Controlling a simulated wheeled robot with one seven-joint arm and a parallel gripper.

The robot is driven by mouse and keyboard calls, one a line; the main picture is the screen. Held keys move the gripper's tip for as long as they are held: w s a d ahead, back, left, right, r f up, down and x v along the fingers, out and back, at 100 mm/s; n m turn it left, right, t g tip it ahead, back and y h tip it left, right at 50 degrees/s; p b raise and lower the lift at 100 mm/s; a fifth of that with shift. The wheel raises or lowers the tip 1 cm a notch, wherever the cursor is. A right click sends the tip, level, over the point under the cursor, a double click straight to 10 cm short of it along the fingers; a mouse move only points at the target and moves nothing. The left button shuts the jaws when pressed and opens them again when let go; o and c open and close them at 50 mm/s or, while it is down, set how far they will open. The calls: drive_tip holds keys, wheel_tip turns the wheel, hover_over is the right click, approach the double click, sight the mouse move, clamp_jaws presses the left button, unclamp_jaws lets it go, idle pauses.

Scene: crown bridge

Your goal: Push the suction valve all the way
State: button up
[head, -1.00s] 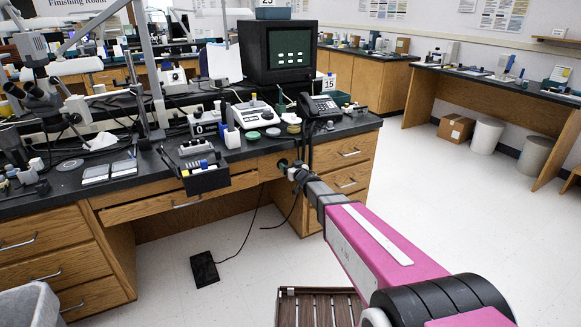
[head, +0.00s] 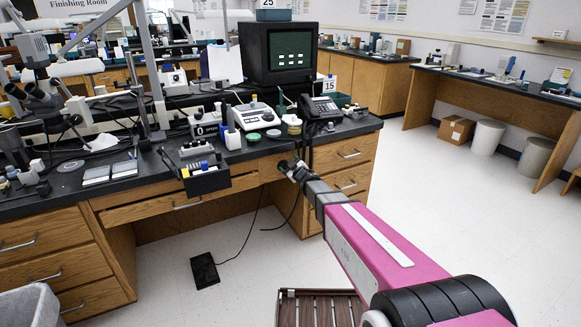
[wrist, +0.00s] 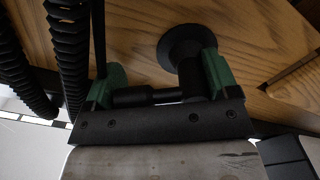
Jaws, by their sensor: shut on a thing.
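The suction valve (wrist: 186,48) shows in the wrist view as a black round flange against the wooden desk front. A black stem comes out of it, and a black bar lies crosswise beside the stem. My gripper (wrist: 157,92) has green fingers, one at each end of this black part, and is shut on it. The right finger is next to the stem and partly hides it. In the head view my gripper (head: 285,166) is at the desk front, below the worktop edge. The valve is too small there to make out.
Black ribbed hoses (wrist: 72,45) hang at the left in the wrist view. The worktop above is crowded with instruments. A foot pedal (head: 204,270) lies on the floor.

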drive_tip(key=n, duration=0.3)
drive_tip(key=a+n, duration=0.1)
drive_tip(key=n, duration=0.1)
drive_tip(key=shift+s+r+n, duration=0.3)
drive_tip(key=shift+r, duration=0.05)
drive_tip(key=n, duration=0.3)
drive_tip(key=a+n, duration=0.1)
drive_tip(key=shift+s+r+n, duration=0.1)
drive_tip(key=shift+s+n, duration=0.2)
drive_tip(key=shift+n, duration=0.1)
drive_tip(key=o, duration=0.8)
